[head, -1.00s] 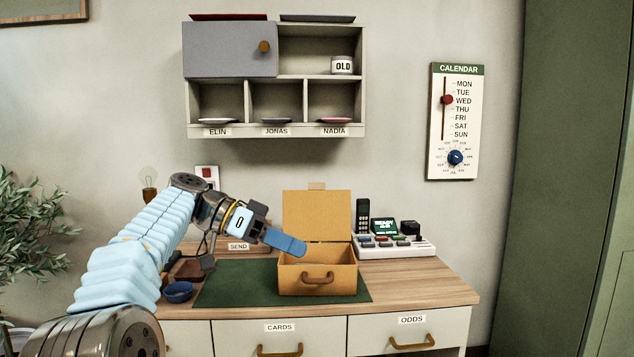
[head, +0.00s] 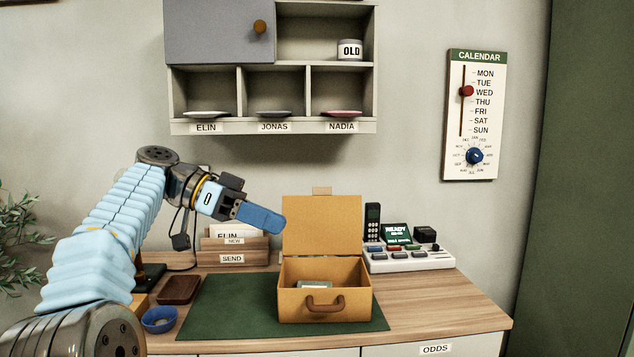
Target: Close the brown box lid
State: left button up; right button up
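The brown box (head: 350,306) stands on the green mat (head: 222,308) with its handle toward me. Its lid (head: 322,226) is open and stands upright at the back, with a small tab on its top edge. Something flat and light green lies inside the box. My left gripper (head: 264,220) is in the air up and left of the box, its blue fingers pointing right, overlapping the lid's left edge in the picture. The fingers look close together, but I cannot tell whether they are shut. My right gripper is not in view.
A letter holder (head: 236,250) marked SEND stands behind the mat. A blue bowl (head: 159,319) and a brown tray (head: 179,289) are at the left. A white button console (head: 408,258) stands right of the box. A wall shelf (head: 272,126) hangs above.

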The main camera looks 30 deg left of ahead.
aim_at(322, 223)
jog(key=i+j, duration=0.75)
jog(key=j, duration=0.3)
